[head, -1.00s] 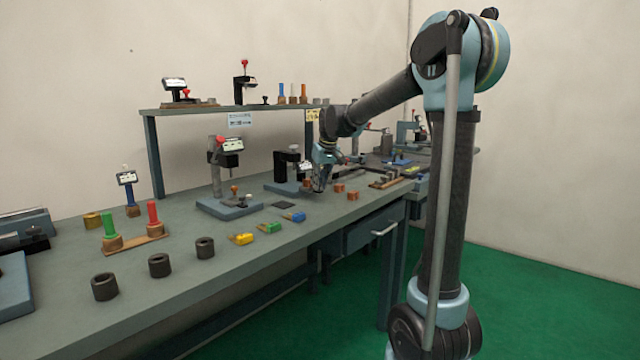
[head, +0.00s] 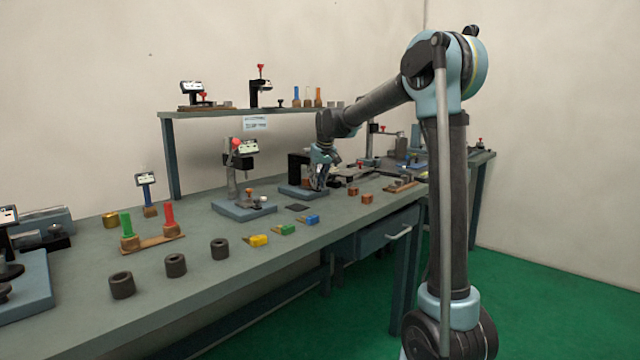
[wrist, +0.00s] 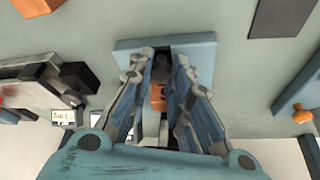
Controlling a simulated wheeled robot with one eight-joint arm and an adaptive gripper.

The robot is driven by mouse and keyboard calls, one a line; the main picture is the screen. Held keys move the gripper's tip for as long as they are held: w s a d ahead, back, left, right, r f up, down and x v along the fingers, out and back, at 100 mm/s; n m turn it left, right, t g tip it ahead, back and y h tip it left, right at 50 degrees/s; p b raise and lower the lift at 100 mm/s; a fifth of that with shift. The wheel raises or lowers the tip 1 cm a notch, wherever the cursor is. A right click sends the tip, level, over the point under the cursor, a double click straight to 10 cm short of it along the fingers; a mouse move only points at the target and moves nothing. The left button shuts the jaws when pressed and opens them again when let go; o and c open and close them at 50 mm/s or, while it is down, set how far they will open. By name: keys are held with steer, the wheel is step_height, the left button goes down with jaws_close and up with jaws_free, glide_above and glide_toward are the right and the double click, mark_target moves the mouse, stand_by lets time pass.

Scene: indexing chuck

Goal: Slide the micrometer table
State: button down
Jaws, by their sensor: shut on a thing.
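A bench device with a blue base plate (head: 292,190) and a black upright (head: 296,166) stands mid-bench. I take it for the micrometer table, but its label is not legible. My gripper (head: 320,186) is down at the right side of this device, and its fingers hide part of it. In the wrist view the blue base plate (wrist: 203,52) lies beyond the fingers. My gripper (wrist: 160,80) is shut on a small orange piece (wrist: 157,97) between the fingers. The fingers hide much of that piece and whatever it joins.
Two orange-brown blocks (head: 353,191) lie right of my gripper. A dark flat pad (head: 298,207) and small yellow, green and blue pieces (head: 286,230) lie toward the front left. Another blue-based stand (head: 245,208) is to the left. A shelf (head: 240,112) runs above the back.

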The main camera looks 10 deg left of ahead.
steer(key=c, duration=1.5)
jaws_free()
steer(key=shift+w+a, duration=0.25)
steer(key=shift+o, duration=0.2)
steer(key=shift+s, duration=0.1)
steer(key=shift+d, duration=0.1)
steer(key=v, duration=1.2)
